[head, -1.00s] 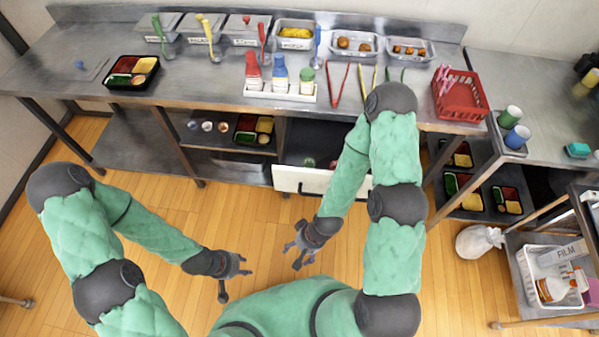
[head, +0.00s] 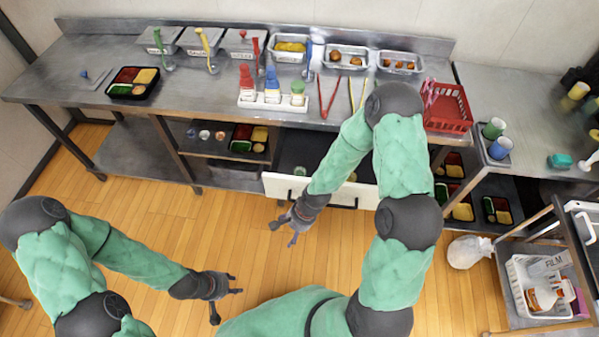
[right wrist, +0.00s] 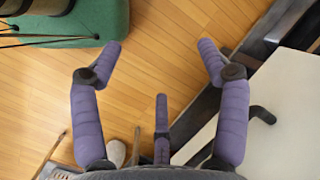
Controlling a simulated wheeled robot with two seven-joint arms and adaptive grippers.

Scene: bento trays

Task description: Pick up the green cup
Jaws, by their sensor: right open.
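A green cup (head: 494,128) stands on a small dark tray (head: 485,150) on the right counter, behind a blue cup (head: 500,147). A small green item (head: 299,171) lies in the open white-fronted drawer (head: 310,190) under the main counter; I cannot tell what it is. My right gripper (head: 283,228) is open and empty, in front of the drawer and far left of the green cup. In the right wrist view its fingers (right wrist: 160,65) are spread with only floor between them. My left gripper (head: 229,296) is open and empty over the floor, lower left.
The main counter (head: 195,90) holds a bento tray (head: 133,83), ladles, bottles (head: 271,90), tongs and a red basket (head: 447,108). A wheeled cart (head: 545,262) with a white basket and a white bag (head: 469,252) stand at the right.

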